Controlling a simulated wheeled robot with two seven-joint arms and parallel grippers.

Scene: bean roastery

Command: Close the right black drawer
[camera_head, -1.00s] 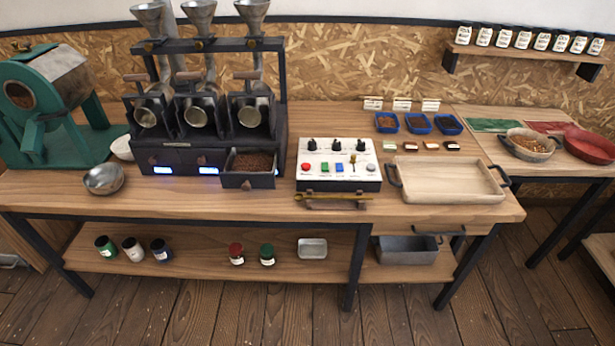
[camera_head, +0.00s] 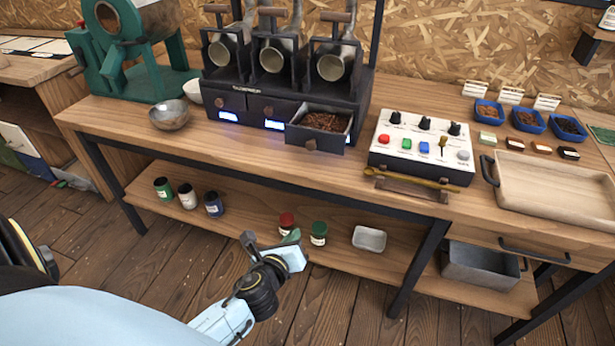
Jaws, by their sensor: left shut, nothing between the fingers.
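The right black drawer (camera_head: 303,142) of the three-funnel machine (camera_head: 262,98) stands pulled out toward me, with dark beans (camera_head: 325,122) in it and a round knob on its front. The other two drawers of the machine sit flush with its front. My left gripper (camera_head: 291,246) is in front of the bench, below the tabletop and well apart from the drawer. It is shut and empty. My right gripper is not in view.
A control box (camera_head: 422,147) with a wooden spoon (camera_head: 412,178) in front stands right of the drawer. A metal bowl (camera_head: 169,115) stands left of the machine. A wooden tray (camera_head: 556,190) lies at the right. The tabletop directly before the drawer is clear.

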